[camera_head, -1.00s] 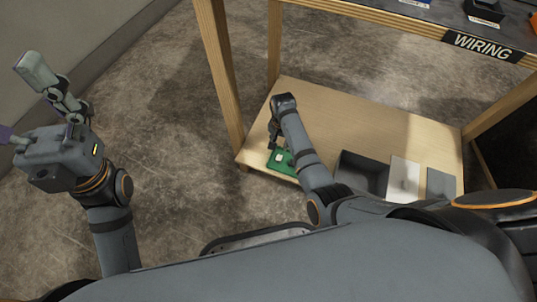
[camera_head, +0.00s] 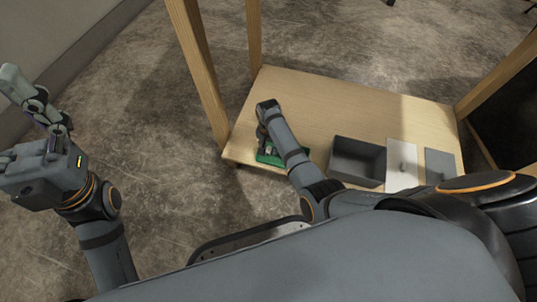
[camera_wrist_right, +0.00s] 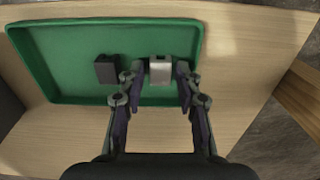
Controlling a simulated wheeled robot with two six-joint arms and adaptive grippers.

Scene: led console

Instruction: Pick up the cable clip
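A shallow green tray (camera_wrist_right: 65,60) lies on the wooden shelf, and it also shows in the head view (camera_head: 268,158). In the right wrist view it holds a small black block (camera_wrist_right: 106,70) and a small silver-grey block (camera_wrist_right: 160,69). I cannot tell for sure which one is the cable clip. My right gripper (camera_wrist_right: 160,78) is open, its fingertips on either side of the silver-grey block with a narrow gap at each side. It shows small over the tray in the head view (camera_head: 263,136). My left gripper (camera_head: 10,120) is open and empty over the floor, partly cut off.
The wooden shelf (camera_head: 340,112) is mostly bare behind the tray. A dark grey open bin (camera_head: 357,160), a white panel (camera_head: 402,165) and a grey panel (camera_head: 440,166) lie right of my right arm. A wooden leg (camera_head: 197,75) stands at the shelf's left corner.

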